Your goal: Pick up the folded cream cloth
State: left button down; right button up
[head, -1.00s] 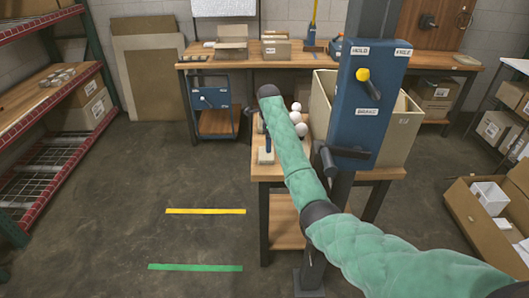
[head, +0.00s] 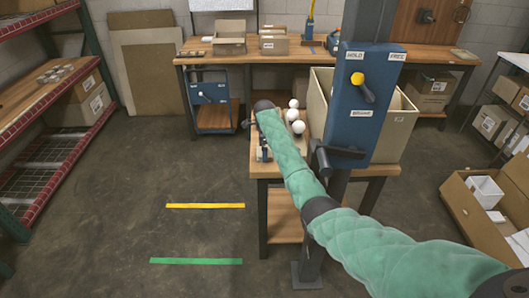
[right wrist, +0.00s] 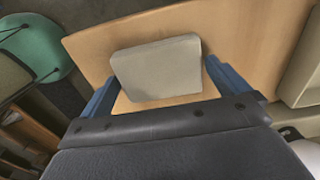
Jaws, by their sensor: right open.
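The folded cream cloth (right wrist: 158,62) lies on the light wooden bench top in the right wrist view, as a thick block with rounded edges. My right gripper (right wrist: 161,82) is open, with one blue finger on each side of the cloth's near part. I see gaps between the fingers and the cloth, and cannot tell how high the fingers are above the wood. In the head view my green-sleeved right arm reaches over the small bench (head: 268,171), and the cloth (head: 261,154) is mostly hidden at its left edge. My left gripper is not in view.
Several white balls (head: 298,127) stand right of my forearm. A blue control box (head: 352,105) on a post and a large cardboard box (head: 398,130) stand further right. The floor to the left, with yellow tape (head: 205,206) and green tape (head: 196,261), is clear.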

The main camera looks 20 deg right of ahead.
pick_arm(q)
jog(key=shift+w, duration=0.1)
pick_arm(e)
jog(key=c, duration=0.7)
jog(key=shift+r+b, duration=0.35)
jog(key=shift+r, duration=0.15)
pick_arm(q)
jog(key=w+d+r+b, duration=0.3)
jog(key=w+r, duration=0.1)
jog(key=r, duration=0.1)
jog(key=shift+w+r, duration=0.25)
pick_arm(e)
notch_tip(320, 180, up, 9)
